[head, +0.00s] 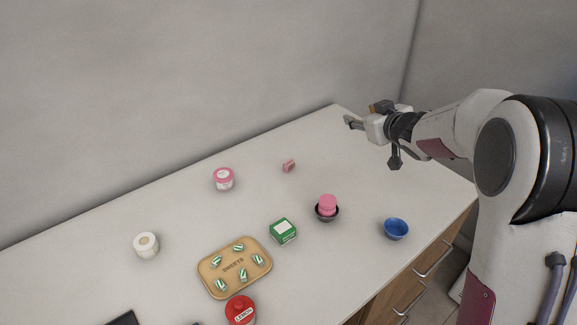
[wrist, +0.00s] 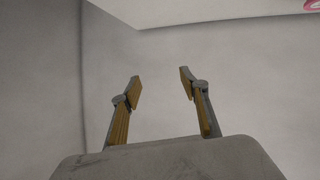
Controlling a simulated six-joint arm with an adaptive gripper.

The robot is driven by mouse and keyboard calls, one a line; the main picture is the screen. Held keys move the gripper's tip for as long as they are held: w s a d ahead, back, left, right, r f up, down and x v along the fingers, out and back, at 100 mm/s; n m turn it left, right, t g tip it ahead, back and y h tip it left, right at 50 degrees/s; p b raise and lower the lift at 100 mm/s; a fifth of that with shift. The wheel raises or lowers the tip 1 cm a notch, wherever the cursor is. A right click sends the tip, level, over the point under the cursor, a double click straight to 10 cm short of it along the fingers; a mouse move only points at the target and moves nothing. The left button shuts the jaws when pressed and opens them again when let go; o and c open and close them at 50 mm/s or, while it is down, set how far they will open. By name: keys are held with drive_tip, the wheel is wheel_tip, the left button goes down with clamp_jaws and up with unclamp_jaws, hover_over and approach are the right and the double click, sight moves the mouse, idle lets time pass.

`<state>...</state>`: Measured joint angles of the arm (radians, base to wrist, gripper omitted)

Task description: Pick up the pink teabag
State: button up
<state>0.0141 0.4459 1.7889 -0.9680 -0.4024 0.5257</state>
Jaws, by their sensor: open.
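A small pink packet (head: 289,166), which looks like the pink teabag, lies on the counter near the back wall, right of the pink-lidded jar. My gripper (head: 350,122) is up at the far right end of the counter, right of the pink packet and well apart from it. In the wrist view my gripper (wrist: 162,85) is open, with nothing between its fingers, facing a plain grey surface. The pink packet cannot be made out in the wrist view.
A pink-lidded jar (head: 223,179), white jar (head: 146,245), sweets tray (head: 206,279), red lemon tin (head: 240,311), green box (head: 283,231), dark bowl (head: 327,217) with a pink item (head: 327,203), and blue bowl (head: 396,229) stand around. The counter (head: 345,165) right of the packet is clear.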

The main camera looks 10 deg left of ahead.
drive_tip(key=w+a+f+n+g+y, duration=0.2)
drive_tip(key=w+a+f+y, duration=0.1)
drive_tip(key=a+f, duration=0.4)
drive_tip(key=n+g+y, duration=0.2)
drive_tip(key=y, duration=0.2)
approach(289, 160)
drive_tip(key=shift+w+d+r, duration=0.35)
drive_tip(key=shift+w+r, duration=0.15)
drive_tip(key=shift+r, duration=0.15)
drive_tip(key=shift+s+a+f+g, duration=0.25)
drive_tip(key=shift+f+g, duration=0.15)
drive_tip(key=shift+f, duration=0.1)
drive_tip(key=shift+x, duration=1.3)
drive_tip(key=shift+a, duration=0.1)
drive_tip(key=shift+x, duration=2.5)
